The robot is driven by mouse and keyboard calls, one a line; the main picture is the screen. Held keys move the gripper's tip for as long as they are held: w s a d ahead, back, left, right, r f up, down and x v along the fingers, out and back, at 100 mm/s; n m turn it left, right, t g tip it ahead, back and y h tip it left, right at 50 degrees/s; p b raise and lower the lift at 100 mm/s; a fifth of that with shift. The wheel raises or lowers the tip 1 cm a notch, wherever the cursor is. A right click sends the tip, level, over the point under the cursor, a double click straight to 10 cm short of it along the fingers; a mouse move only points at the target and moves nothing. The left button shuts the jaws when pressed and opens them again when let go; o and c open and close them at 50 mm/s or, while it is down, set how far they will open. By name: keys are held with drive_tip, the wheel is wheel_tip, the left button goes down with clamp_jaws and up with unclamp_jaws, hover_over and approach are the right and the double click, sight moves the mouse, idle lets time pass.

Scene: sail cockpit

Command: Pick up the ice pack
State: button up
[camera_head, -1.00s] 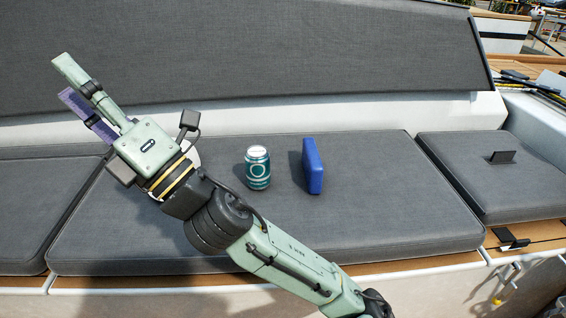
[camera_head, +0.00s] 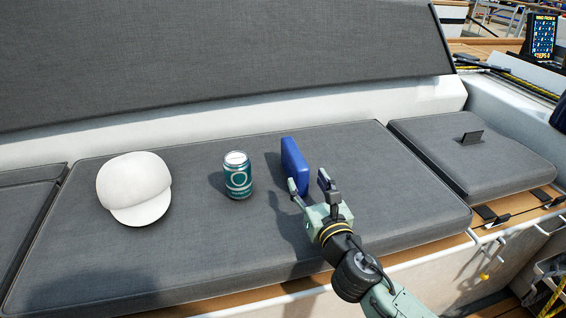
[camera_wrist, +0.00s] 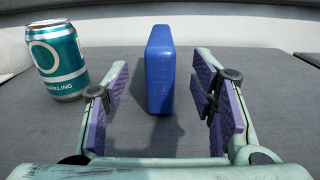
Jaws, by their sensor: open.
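The ice pack (camera_head: 294,163) is a blue slab standing upright on edge on the grey seat cushion. In the wrist view the ice pack (camera_wrist: 160,70) stands upright, narrow side toward me, in the gap between my fingers and a little beyond their tips. My gripper (camera_head: 309,184) is open and empty, just in front of the ice pack on its near right side. In the wrist view my gripper's purple-padded fingers (camera_wrist: 161,85) are spread, with clear room on both sides of the pack.
A teal can (camera_head: 238,177) stands left of the ice pack; in the wrist view it is just beyond my left finger (camera_wrist: 57,62). A white cap (camera_head: 134,188) lies farther left on the cushion (camera_head: 210,245). A sloping grey backrest (camera_head: 220,60) rises behind.

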sight(295, 159)
drive_tip(key=shift+w+f, duration=0.15)
drive_tip(key=shift+w, duration=0.2)
drive_tip(key=p+x, duration=0.1)
drive_tip(key=x, duration=0.5)
drive_tip(key=shift+p, duration=0.35)
drive_tip(key=p+x, duration=0.1)
drive_tip(key=x, duration=0.3)
drive_tip(key=shift+w+a+f, duration=0.15)
clamp_jaws()
